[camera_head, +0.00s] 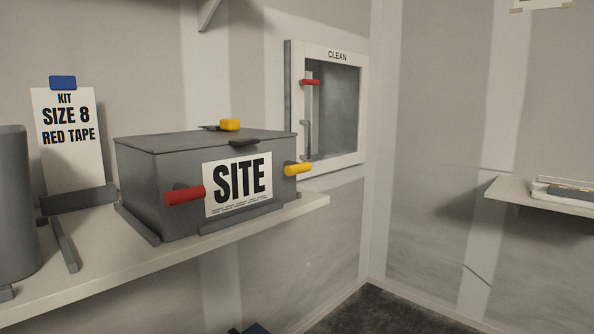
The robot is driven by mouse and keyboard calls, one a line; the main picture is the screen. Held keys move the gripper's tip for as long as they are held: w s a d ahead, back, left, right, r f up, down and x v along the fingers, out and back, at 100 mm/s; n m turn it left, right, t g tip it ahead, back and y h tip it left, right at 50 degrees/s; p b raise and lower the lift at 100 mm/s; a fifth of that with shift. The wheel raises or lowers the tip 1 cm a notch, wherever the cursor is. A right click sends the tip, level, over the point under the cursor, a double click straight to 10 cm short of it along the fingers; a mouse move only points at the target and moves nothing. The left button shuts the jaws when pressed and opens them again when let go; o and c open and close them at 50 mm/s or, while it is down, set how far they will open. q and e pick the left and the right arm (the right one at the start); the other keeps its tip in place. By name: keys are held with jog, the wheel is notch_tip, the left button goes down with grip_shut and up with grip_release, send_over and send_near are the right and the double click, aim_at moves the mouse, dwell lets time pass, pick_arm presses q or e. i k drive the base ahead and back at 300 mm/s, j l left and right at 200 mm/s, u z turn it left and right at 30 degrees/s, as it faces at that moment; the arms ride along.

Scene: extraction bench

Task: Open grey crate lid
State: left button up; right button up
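The grey crate (145,185) stands on a pale shelf, with a white "SITE" label on its front. Its flat grey lid (175,140) is down and looks shut. A dark tab (245,142) is at the lid's front edge. A red handle (185,196) sticks out from the crate's front left, and a yellow handle (298,169) from its right end. Neither of my grippers is in view. The crate's inside is hidden.
The pale shelf (85,275) has grey strips around the crate's base. A "KIT SIZE 8 RED TAPE" card (68,165) and a grey cylinder (14,205) stand left. A "CLEAN" hatch (335,110) is behind right. Another shelf (515,195) holds a tray. Open space lies between the shelves.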

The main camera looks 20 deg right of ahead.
aim_at(162, 143)
jog(key=k+l+z, duration=0.15)
jog(key=k+z, duration=0.25)
jog(key=k+l+z, duration=0.15)
jog(key=z, duration=0.3)
jog(key=k+l+z, duration=0.2)
jog(key=l+z, duration=0.2)
